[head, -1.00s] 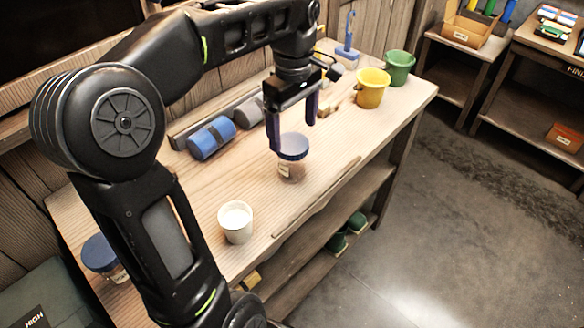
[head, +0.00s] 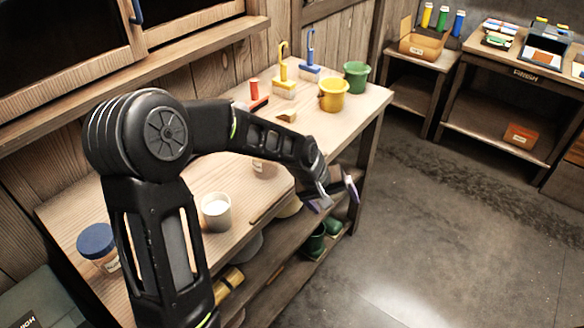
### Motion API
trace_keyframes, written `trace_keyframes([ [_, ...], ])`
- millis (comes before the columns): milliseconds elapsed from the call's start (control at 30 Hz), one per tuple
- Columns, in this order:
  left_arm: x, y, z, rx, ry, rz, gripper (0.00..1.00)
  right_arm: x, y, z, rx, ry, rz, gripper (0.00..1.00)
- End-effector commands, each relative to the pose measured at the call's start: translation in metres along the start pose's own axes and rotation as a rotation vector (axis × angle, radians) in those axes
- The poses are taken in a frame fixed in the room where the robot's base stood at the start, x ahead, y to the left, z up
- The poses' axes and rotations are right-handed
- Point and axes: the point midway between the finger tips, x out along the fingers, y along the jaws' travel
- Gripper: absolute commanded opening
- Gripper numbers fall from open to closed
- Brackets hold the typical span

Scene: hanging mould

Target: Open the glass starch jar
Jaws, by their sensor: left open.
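A jar with a pale label (head: 263,167) stands on the workbench, mostly hidden behind my left forearm. Its top is hidden, so I cannot tell whether a lid is on it. A second jar with a blue lid (head: 97,243) stands at the bench's left end, partly behind my upper arm, its lid on. I cannot read either label, so I cannot tell which one is starch. My left gripper (head: 338,203) is open, past the bench's front edge and to the right of the half-hidden jar, apart from it. My right gripper is not in view.
A yellow bucket (head: 333,96), a green bucket (head: 357,75) and brushes stand at the far end. Green boots (head: 315,241) are on the shelf below. The floor at right is clear.

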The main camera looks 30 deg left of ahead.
Motion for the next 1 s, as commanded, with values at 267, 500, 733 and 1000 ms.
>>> trace_keyframes([
  [267, 0.144, -0.048, 0.226, 0.307, -0.189, 0.044, 0.86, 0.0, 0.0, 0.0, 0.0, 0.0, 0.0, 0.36],
  [500, 0.152, -0.092, 0.344, 0.372, -0.365, 0.002, 0.86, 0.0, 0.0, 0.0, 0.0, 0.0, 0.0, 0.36],
  [733, 0.15, -0.098, 0.36, 0.378, -0.397, -0.006, 0.86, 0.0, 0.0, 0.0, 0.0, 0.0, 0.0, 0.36],
  [1000, 0.15, -0.098, 0.36, 0.376, -0.396, -0.006, 0.74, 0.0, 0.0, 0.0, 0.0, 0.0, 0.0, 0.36],
])
